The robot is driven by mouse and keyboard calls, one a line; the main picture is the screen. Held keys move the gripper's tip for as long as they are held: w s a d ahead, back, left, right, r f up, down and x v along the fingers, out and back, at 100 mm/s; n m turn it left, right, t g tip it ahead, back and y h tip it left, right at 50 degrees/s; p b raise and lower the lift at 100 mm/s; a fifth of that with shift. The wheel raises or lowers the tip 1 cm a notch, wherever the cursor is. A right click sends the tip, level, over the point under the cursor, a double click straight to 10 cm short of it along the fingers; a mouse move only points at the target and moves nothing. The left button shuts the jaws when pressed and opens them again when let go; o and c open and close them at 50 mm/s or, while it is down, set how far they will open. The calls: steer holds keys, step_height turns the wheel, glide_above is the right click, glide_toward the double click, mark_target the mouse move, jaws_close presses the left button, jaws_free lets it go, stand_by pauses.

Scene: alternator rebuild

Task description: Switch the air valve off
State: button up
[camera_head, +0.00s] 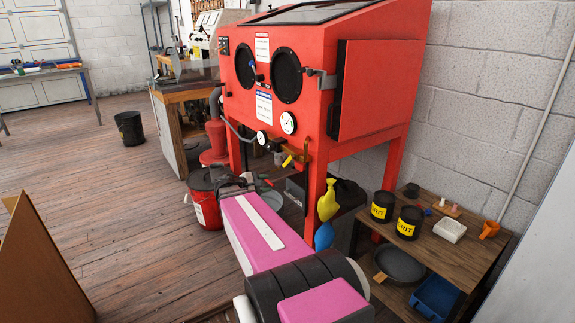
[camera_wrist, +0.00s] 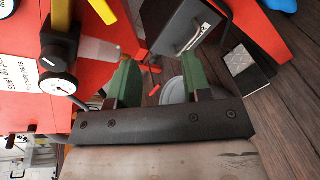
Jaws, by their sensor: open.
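The air valve (camera_head: 291,158) is on the front of the red blast cabinet, below a round pressure gauge, with a small yellow lever. In the wrist view, yellow parts show at the upper left: an upright yellow piece (camera_wrist: 62,16) on a black block and a slanted yellow bar (camera_wrist: 102,12) cut by the top edge. I cannot tell for sure which is the lever. My gripper (camera_head: 236,182) is low in front of the cabinet, left of and below the valve. In the wrist view its green fingers (camera_wrist: 161,78) are apart with nothing held between them, and they do not touch the valve.
The red cabinet (camera_head: 374,90) stands behind my arm. A gauge (camera_wrist: 57,86) is close to the left finger. A red bucket (camera_head: 205,197) stands left of my gripper. A wooden bench (camera_head: 455,252) is at right.

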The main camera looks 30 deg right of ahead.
mark_target(284, 165)
steer(key=w+d+r+h, duration=0.1)
steer(key=d, duration=0.3)
steer(key=d+r+n+h, duration=0.1)
steer(key=d+r, duration=0.1)
steer(key=d, duration=0.2)
steer(key=w+d+r, duration=0.1)
steer(key=d, duration=0.4)
steer(key=shift+w+r+n+h, duration=0.25)
steer(key=shift+w+n+h, duration=0.05)
steer(key=shift+n+h, duration=0.1)
jaws_close()
